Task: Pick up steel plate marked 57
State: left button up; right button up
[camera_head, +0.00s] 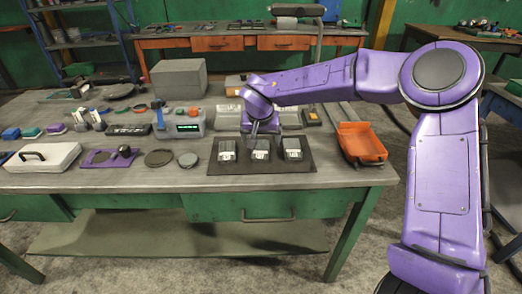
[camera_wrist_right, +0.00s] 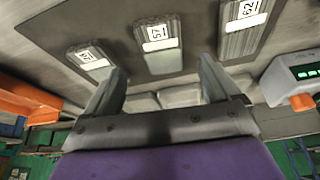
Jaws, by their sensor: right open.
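Three steel plates with white labels lie in a row on a dark mat (camera_head: 215,170) near the table's front edge. The middle plate (camera_head: 260,154) carries a label that appears to read 57 in the right wrist view (camera_wrist_right: 157,44). The right plate (camera_head: 292,153) has a label too small to read. My right gripper (camera_head: 261,136) is open and empty, above and just behind the middle plate. My left gripper is out of view.
A grey device with a green display (camera_head: 180,122) stands left of the mat. An orange tray (camera_head: 361,143) sits at the table's right end. Metal blocks (camera_head: 229,118) lie behind the mat. A white case (camera_head: 42,158) and small tools crowd the left side.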

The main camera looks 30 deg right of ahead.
aim_at(260, 148)
jog(key=x, duration=0.4)
jog(key=shift+w+a+f, duration=0.15)
jog(key=shift+w+f, duration=0.1)
jog(key=shift+f, duration=0.05)
jog(key=shift+d+f, duration=0.2)
jog(key=shift+f, duration=0.05)
jog(key=shift+w+r, duration=0.1)
grip_shut()
jog(key=shift+r, duration=0.1)
